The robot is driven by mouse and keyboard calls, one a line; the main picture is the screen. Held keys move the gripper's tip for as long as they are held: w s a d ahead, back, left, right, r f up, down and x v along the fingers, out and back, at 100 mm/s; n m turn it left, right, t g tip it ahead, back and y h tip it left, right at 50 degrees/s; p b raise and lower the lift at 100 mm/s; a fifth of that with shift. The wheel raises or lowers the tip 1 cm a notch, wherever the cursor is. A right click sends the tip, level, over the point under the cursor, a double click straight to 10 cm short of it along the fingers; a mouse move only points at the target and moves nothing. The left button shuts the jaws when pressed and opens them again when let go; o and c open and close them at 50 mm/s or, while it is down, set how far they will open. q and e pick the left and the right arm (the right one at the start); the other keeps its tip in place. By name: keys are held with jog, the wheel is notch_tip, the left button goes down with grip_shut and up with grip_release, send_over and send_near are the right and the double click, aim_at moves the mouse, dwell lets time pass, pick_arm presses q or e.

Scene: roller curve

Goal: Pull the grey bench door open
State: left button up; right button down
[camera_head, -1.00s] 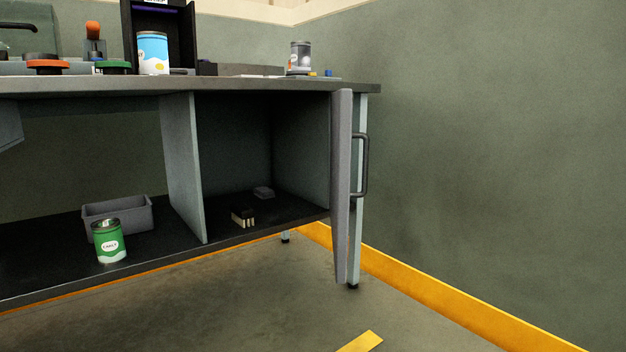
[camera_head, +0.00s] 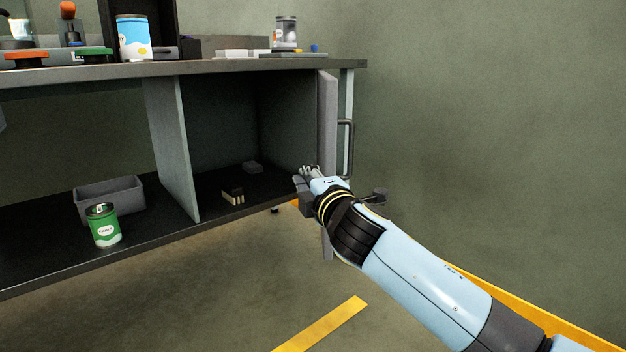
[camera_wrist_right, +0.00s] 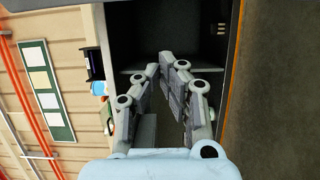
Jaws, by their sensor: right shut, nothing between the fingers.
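The grey bench door (camera_head: 327,105) stands swung out at the right end of the bench, seen nearly edge-on, with the compartment beside it open. Its dark bar handle (camera_head: 347,150) is on the right-hand face. My right gripper (camera_head: 304,174) is shut and empty in front of the lower part of the door, on the compartment side, away from the handle. My arm hides part of the door's lower end. In the right wrist view my gripper (camera_wrist_right: 160,66) points into the dark compartment; I cannot tell whether it touches the door. My left gripper is not in view.
A green can (camera_head: 103,226) and a grey bin (camera_head: 125,196) stand on the lower shelf at left. The wall is close on the right.

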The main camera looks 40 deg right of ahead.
aim_at(332, 149)
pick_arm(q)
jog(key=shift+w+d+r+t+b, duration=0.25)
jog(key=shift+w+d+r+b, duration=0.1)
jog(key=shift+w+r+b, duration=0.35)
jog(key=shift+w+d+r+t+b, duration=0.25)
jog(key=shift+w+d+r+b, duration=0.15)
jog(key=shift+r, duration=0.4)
pick_arm(e)
jog(key=w+d, duration=0.4)
jog(key=d, duration=0.1)
jog(key=shift+w, duration=0.2)
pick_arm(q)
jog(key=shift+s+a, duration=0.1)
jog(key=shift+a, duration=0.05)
pick_arm(e)
jog(key=shift+d, duration=0.1)
